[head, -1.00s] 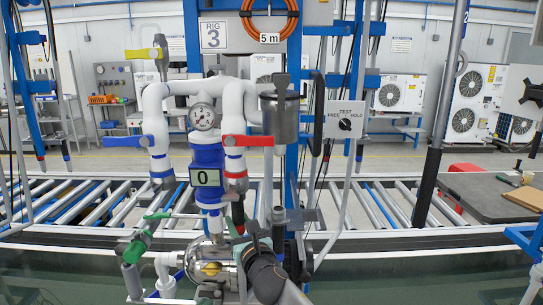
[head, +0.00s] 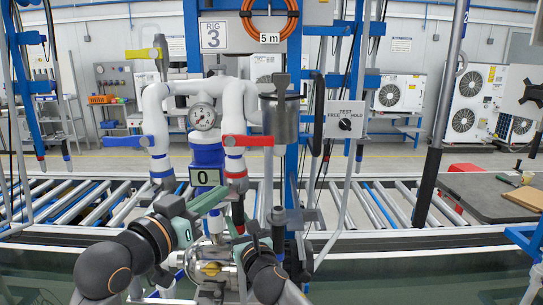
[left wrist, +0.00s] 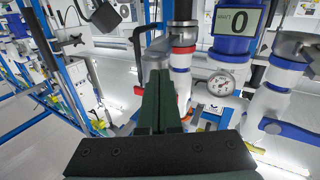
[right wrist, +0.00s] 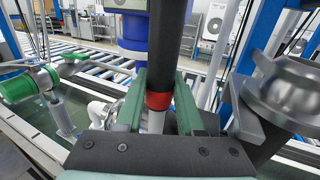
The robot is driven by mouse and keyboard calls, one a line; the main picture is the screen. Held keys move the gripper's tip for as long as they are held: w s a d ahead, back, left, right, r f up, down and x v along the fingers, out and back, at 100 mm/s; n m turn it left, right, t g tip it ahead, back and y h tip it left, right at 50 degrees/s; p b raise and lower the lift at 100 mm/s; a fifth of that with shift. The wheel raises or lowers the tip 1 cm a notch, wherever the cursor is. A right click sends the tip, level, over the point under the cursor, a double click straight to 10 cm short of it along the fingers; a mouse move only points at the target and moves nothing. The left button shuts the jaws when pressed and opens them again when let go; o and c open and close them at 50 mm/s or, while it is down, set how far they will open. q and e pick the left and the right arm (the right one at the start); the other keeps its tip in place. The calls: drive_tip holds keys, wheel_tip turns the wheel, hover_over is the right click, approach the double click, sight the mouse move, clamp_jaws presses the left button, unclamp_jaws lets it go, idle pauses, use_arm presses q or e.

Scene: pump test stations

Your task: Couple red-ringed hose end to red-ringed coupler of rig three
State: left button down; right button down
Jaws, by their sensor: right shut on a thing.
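The red-ringed coupler (head: 237,176) hangs below the red-handled valve (head: 247,141) on rig three. It also shows in the left wrist view (left wrist: 183,49), which is upside down. The black hose end (head: 238,213) stands upright under the coupler, its top at the coupler's mouth; I cannot tell whether it is fully seated. My right gripper (right wrist: 158,98) is shut on the hose end at its red ring. My left gripper (head: 222,192) is higher, beside the coupler, its fingers (left wrist: 160,75) together and empty.
The blue meter with its display (head: 207,178) stands left of the coupler. A blue-handled valve (head: 130,141) is further left. A metal canister (head: 280,118) and a FREE/TEST/HOLD switch box (head: 345,120) are to the right. A green-handled valve (right wrist: 25,87) shows in the right wrist view.

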sight(227, 201)
use_arm(q)
drive_tip(key=shift+x, duration=1.9)
use_arm(e)
drive_tip(key=shift+r, duration=0.35)
use_arm(q)
drive_tip(key=shift+f, duration=0.15)
drive_tip(key=shift+s+f, duration=0.1)
drive_tip(key=shift+f, duration=0.5)
drive_tip(key=shift+s+f, duration=0.1)
drive_tip(key=shift+f, duration=1)
